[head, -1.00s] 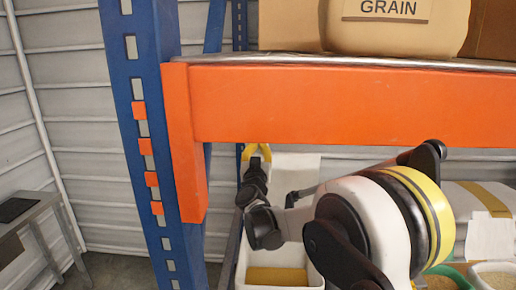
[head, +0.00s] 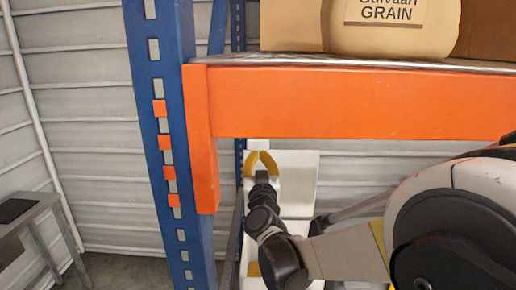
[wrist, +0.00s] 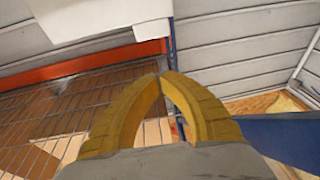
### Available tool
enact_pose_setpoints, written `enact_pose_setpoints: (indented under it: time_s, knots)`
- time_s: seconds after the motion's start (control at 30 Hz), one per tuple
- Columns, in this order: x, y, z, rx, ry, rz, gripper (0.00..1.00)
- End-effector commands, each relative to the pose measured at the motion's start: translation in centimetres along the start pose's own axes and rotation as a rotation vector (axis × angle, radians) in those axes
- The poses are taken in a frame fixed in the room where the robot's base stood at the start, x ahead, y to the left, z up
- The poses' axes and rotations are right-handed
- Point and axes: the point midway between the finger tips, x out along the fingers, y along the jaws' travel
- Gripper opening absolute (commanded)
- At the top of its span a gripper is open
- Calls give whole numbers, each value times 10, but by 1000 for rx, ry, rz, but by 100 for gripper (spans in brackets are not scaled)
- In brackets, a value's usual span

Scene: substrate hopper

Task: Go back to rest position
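My gripper (head: 262,155) has yellow fingers and shows in the head view just below the left end of the orange beam, in front of a white panel. In the wrist view my gripper (wrist: 164,76) has its fingertips together, with an arched gap lower between the fingers. Nothing is seen held in it. My arm reaches in from the right under the beam and hides much of the white bin (head: 288,226) behind it.
The orange shelf beam (head: 360,97) and blue upright (head: 165,110) stand close to the arm. A grain sack (head: 392,28) and cardboard lie on the shelf above. A grey table (head: 30,222) stands at far left. The wrist view shows wire mesh (wrist: 60,110).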

Motion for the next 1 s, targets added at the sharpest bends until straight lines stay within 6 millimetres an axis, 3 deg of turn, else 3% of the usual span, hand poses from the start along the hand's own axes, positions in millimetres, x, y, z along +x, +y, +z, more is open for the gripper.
enact_pose_setpoints:
  time_s: [0.13,0.27,0.47,0.6,0.7,0.83,1.0]
  knots:
    - [-38,10,-11,-1,-107,-142,0]
    - [-91,25,1,-1,-277,-237,0]
    - [-205,68,54,3,-625,-250,0]
    - [-296,110,100,13,-876,-160,0]
    - [-349,134,124,22,-1010,-78,0]
    - [-394,155,142,29,-1118,6,0]
    - [-413,164,148,34,-1164,48,0]
